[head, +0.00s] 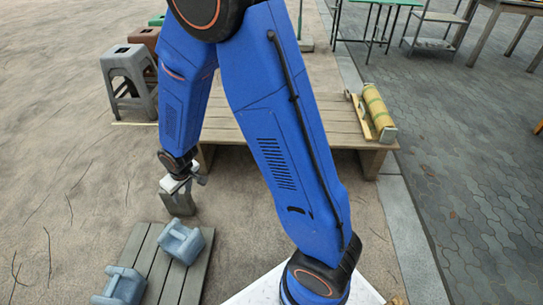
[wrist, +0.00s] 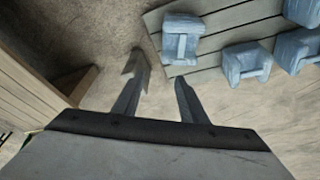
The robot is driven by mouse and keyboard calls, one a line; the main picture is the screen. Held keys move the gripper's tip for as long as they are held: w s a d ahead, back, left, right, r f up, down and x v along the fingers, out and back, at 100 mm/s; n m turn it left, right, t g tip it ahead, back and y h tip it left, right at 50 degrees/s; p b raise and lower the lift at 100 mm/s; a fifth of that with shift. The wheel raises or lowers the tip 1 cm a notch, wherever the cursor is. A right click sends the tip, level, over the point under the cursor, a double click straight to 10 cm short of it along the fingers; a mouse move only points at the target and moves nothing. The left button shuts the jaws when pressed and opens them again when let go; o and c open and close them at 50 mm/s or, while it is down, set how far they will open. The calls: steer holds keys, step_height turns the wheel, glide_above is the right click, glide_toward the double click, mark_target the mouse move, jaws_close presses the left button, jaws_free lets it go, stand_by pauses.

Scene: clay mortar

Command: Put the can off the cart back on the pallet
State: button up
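Blue-grey jug-like cans with handles stand on a low wooden slatted pallet (head: 150,253). In the head view one can (head: 181,242) is near the pallet's right side and another can (head: 121,286) is at the bottom left, partly cut off. The wrist view shows the pallet (wrist: 232,20) with several cans, the nearest one (wrist: 181,38) close to its left end. My gripper (head: 178,210) points down above the ground just beyond the pallet's far end. In the wrist view my gripper (wrist: 158,68) has its fingers apart with only ground between them. I cannot make out a cart for sure.
Stools (head: 128,75) stand at the left. Tables and a metal rack (head: 435,18) are far back. Open sandy ground lies left of my gripper.

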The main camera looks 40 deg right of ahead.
steer(key=s+d+r+m, duration=0.1)
steer(key=s+d+r, duration=0.25)
steer(key=r, duration=0.35)
steer(key=s+d+r+m+t, duration=0.1)
steer(key=s+d+r, duration=0.2)
steer(key=d+r, duration=0.3)
steer(key=s+d+r, duration=0.3)
steer(key=r, duration=0.4)
steer(key=s+d+r+m, duration=0.1)
steer(key=s+d+r, duration=0.1)
steer(key=s, duration=0.4)
steer(key=s+d+r, duration=0.3)
steer(key=s+r, duration=0.1)
steer(key=s, duration=0.2)
steer(key=s+d+r+m+h, duration=0.1)
steer(key=s+d+r, duration=0.1)
steer(key=s, duration=0.4)
steer(key=shift+s+d+r+m+t, duration=0.3)
steer(key=shift+d+r, duration=0.1)
steer(key=shift+r, duration=0.45)
